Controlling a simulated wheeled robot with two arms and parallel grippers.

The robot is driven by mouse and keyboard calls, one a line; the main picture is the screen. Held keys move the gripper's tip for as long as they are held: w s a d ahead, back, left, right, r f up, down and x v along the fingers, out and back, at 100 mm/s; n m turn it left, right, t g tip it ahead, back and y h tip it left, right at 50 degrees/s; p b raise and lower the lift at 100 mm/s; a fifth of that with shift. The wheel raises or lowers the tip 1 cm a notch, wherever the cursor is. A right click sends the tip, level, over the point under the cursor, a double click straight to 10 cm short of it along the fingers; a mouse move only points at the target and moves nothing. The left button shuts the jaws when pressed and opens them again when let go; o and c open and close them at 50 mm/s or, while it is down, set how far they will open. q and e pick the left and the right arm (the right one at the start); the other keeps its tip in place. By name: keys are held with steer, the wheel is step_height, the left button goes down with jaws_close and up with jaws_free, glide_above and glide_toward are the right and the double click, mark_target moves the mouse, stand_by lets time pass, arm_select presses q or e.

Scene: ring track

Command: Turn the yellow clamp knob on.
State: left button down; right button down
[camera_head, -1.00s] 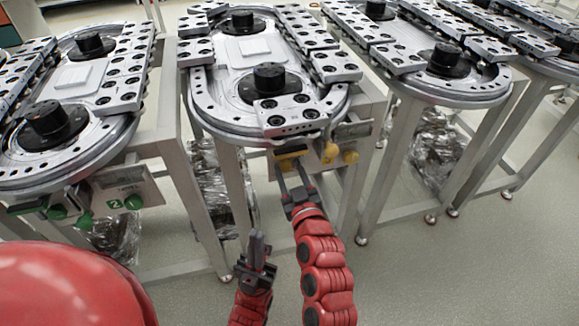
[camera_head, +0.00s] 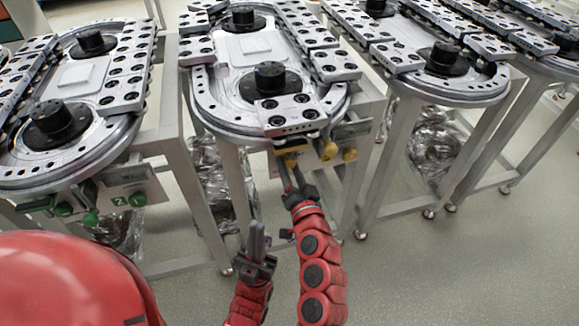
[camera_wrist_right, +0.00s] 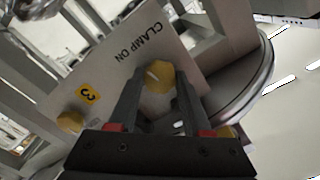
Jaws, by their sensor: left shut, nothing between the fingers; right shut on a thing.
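The yellow clamp knob (camera_wrist_right: 160,77) sits on a pale panel beside the black words CLAMP ON in the right wrist view. A small light mark shows on its face. My right gripper (camera_wrist_right: 158,98) is shut on this knob, with one finger on either side of it. In the head view the right gripper (camera_head: 290,166) reaches up to the yellow knob (camera_head: 291,150) under the front of the middle track, and its fingers partly hide it. My left gripper (camera_head: 257,232) is shut and empty, below and left of the right one, apart from the tables.
A left track (camera_head: 110,150) carries green knobs (camera_head: 64,209). Table legs (camera_head: 235,180) stand close to my arms. Floor at the lower right is clear.

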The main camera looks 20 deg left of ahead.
steer(key=shift+m, duration=1)
steer(key=shift+c, duration=1.7)
jaws_free()
steer(key=p+v, duration=0.4)
steer(key=v, duration=1.3)
steer(key=shift+s+d, duration=0.2)
